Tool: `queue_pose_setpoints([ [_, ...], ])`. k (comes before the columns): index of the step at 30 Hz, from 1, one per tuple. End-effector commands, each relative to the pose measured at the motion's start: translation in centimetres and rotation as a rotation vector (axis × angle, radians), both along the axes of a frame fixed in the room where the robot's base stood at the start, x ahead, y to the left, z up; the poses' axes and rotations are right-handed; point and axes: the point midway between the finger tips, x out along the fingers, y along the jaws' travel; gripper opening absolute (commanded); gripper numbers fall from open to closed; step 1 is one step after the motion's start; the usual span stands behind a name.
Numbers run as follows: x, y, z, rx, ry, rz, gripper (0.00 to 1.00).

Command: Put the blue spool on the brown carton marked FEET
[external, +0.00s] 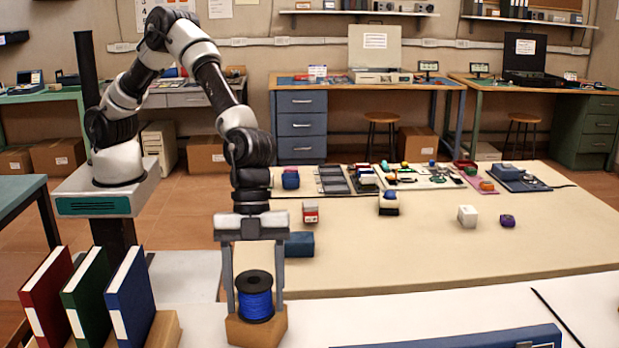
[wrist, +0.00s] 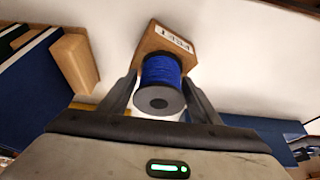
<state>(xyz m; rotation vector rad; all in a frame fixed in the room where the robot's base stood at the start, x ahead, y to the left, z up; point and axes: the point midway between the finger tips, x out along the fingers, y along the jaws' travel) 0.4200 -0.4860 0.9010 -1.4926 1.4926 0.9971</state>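The blue spool (external: 256,303), with black end flanges, stands upright on top of the brown carton (external: 257,332) at the front of the table. The wrist view shows the spool (wrist: 161,72) over the brown carton (wrist: 151,42), whose white label appears upside down and seems to read FEET. My gripper (external: 254,312) points straight down over them with one finger on each side of the spool.
Red, green and blue binders (external: 131,297) stand left of the carton beside a wooden block (external: 163,330). A dark blue box (external: 299,245) lies behind my gripper. A long blue object (external: 470,339) lies at the front right. The table's middle right is mostly clear.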

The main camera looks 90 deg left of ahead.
Motion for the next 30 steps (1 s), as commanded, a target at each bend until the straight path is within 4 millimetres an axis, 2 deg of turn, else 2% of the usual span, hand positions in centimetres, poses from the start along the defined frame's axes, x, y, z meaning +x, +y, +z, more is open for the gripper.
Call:
queue_pose_setpoints([
  [2,0.0,0.0,0.1,0.0,0.0,0.0,0.7],
  [10,0.0,0.0,0.2,0.0,0.0,0.0,0.7],
  [14,0.1,0.2,0.9,-0.001,-0.001,0.001,0.7],
  [17,0.1,0.7,2.4,-0.002,-0.002,0.001,0.7],
  [24,0.1,2.8,7.3,-0.003,-0.003,0.002,0.7],
  [30,0.1,4.1,10.3,-0.001,-0.001,0.002,0.7],
])
